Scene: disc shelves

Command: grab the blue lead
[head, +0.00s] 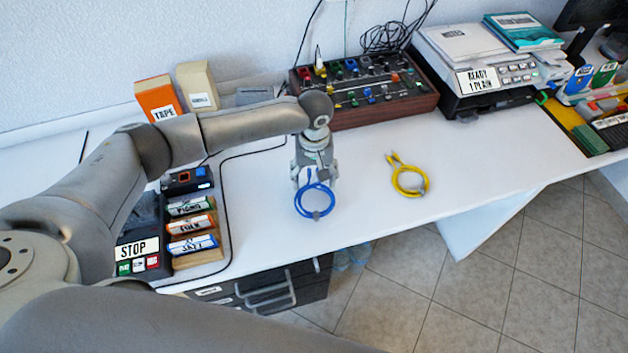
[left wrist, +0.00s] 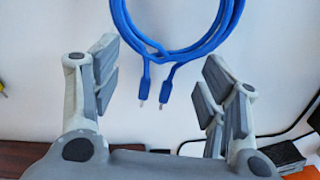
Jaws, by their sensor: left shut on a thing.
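The blue lead (head: 297,203) is a coiled cable over the white table, toward its front edge in the head view. In the left wrist view its coil (left wrist: 146,72) shows at the top, with two plug ends hanging between my fingers. My left gripper (head: 313,180) points down at the far side of the coil and is shut on the lead. In the left wrist view its two fingers (left wrist: 165,80) stand on either side of the plug ends. The exact contact is hard to see. My right gripper is not in view.
A yellow lead (head: 409,180) lies to the right on the white table (head: 480,165). A patch panel (head: 365,90) with coloured knobs stands behind. A printer (head: 480,65) stands back right.

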